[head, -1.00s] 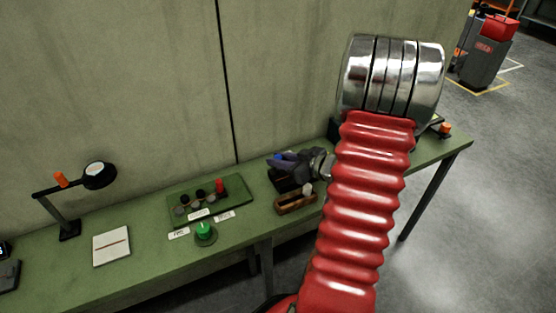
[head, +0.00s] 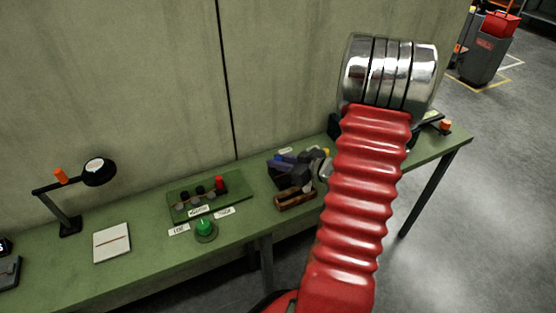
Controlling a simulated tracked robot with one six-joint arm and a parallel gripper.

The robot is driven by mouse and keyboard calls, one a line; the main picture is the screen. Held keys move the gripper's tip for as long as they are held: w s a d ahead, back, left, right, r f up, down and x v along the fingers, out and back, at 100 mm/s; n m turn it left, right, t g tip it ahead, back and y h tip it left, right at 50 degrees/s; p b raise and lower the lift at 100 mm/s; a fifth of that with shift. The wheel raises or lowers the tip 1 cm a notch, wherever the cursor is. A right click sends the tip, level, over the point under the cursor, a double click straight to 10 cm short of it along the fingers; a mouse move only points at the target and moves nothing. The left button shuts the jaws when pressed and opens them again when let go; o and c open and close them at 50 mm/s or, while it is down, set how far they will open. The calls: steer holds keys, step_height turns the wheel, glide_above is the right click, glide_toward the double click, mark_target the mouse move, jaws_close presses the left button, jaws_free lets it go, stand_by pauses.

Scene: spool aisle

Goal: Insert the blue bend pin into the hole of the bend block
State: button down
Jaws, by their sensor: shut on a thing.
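My gripper (head: 304,158) is seen from behind, small and partly covered by my red arm, over the dark block on the bench. It is shut on the blue bend pin (head: 279,158), of which only a small blue patch shows at the left of the dark jaws. The dark block (head: 283,178), which looks like the bend block, stands on the green bench below the jaws. Its hole is hidden, and I cannot tell whether the pin's tip is above the hole or in it.
A wooden box (head: 296,200) stands in front of the block. Left of it are a green tray (head: 237,191) with red and black knobs, a green button (head: 205,228), a notebook (head: 112,243) and a lamp (head: 98,172). A wall runs behind the green bench (head: 150,273).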

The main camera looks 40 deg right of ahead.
steer(key=shift+f, duration=0.5)
steer(key=c, duration=1.5)
jaws_free()
steer(key=shift+s, duration=0.1)
steer(key=v, duration=1.3)
steer(key=shift+s, duration=0.3)
steer(key=shift+w+d, duration=0.1)
